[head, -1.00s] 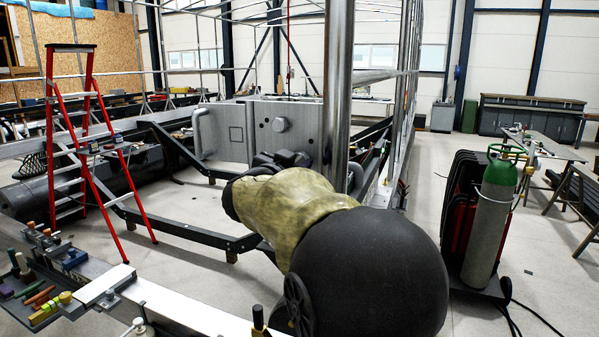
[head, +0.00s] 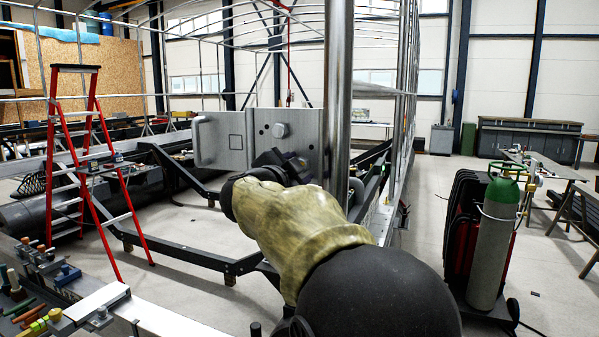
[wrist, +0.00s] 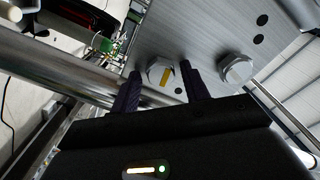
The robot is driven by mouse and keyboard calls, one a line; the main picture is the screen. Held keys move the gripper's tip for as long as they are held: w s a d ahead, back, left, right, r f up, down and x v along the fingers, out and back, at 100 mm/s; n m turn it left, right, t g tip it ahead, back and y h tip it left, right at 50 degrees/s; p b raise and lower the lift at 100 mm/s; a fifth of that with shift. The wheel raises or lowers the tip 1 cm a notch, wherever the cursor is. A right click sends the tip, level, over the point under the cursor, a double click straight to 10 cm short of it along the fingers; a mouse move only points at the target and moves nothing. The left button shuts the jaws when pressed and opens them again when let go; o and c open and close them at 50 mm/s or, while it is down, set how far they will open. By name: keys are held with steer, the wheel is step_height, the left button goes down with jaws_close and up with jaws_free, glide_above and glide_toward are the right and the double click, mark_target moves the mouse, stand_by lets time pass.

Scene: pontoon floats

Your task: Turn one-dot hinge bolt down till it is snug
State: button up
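A grey metal plate (head: 238,160) stands upright against the steel post in the head view. One large round bolt head (head: 281,130) shows on it. In the wrist view two hex bolt heads show on the plate. The left bolt (wrist: 160,72) has a yellow strip on its face. The right bolt (wrist: 237,69) has two black dots beside it. My gripper (wrist: 160,71) is open, with one dark finger on each side of the left bolt. I cannot tell whether they touch it. In the head view my gripper (head: 284,166) is before the plate's lower edge.
A steel post (head: 338,95) stands right beside the plate. A green-topped gas cylinder (head: 497,235) on a cart stands at right.

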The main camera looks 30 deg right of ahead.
steer(key=shift+a+r, duration=0.1)
steer(key=v, duration=0.6)
stand_by(0.6)
steer(key=b+v, duration=0.6)
steer(key=v, duration=1.1)
steer(key=shift+s, duration=0.25)
steer(key=shift+w, duration=0.15)
